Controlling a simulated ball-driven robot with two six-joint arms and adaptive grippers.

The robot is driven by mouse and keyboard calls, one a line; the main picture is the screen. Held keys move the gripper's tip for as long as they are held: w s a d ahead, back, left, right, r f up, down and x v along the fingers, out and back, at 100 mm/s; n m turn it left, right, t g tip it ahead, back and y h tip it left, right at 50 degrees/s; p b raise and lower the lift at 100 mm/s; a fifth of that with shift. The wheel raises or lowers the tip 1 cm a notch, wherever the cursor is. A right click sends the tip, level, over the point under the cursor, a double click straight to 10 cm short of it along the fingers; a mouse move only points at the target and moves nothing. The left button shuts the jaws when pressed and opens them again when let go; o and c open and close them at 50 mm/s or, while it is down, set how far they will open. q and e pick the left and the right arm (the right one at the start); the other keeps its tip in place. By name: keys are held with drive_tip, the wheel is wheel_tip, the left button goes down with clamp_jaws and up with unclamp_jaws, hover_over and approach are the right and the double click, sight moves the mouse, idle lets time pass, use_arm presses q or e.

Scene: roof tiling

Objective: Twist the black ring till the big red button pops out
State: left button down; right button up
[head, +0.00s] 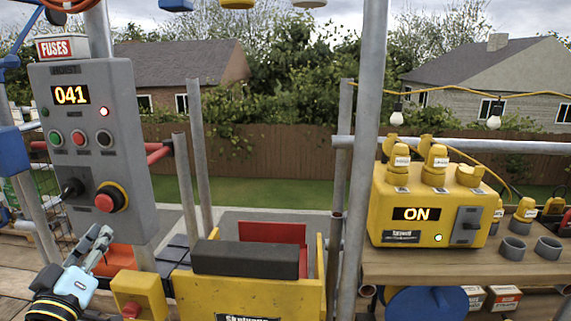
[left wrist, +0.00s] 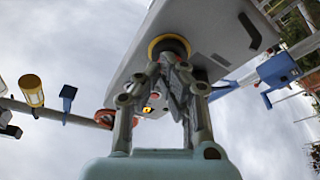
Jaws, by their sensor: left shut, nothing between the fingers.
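The big red button (head: 104,202) sits low on the grey control box, inside a black ring (head: 121,194) with a yellow edge behind it. In the head view my left gripper (head: 106,232) is just below the button, pointing up towards it. It is shut and empty. In the left wrist view the gripper's fingertips (left wrist: 168,58) overlap the lower edge of the black ring (left wrist: 170,43); I cannot tell whether they touch it. The red button's face is hard to make out there. My right gripper is not in view.
The grey control box (head: 124,150) shows 041, with a black lever switch (head: 72,187) left of the button. A yellow box (head: 140,295) with a red button stands below right of my gripper. A yellow hoist (head: 250,290) and a yellow power box (head: 385,215) stand further right.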

sight(127, 206)
use_arm(q)
drive_tip(key=w+b, duration=0.1)
drive_tip(key=w, duration=0.1)
drive_tip(key=w+b, duration=0.1)
drive_tip(key=w, duration=0.1)
drive_tip(key=w+b, duration=0.1)
drive_tip(key=w, duration=0.1)
drive_tip(key=shift+d+f+b, duration=0.25)
drive_tip(key=shift+b, duration=0.15)
drive_tip(key=shift+w+r, duration=0.1)
drive_tip(key=shift+w, duration=0.2)
drive_tip(key=shift+a+r, duration=0.1)
drive_tip(key=shift+w+r, duration=0.2)
drive_tip(key=shift+r, duration=0.1)
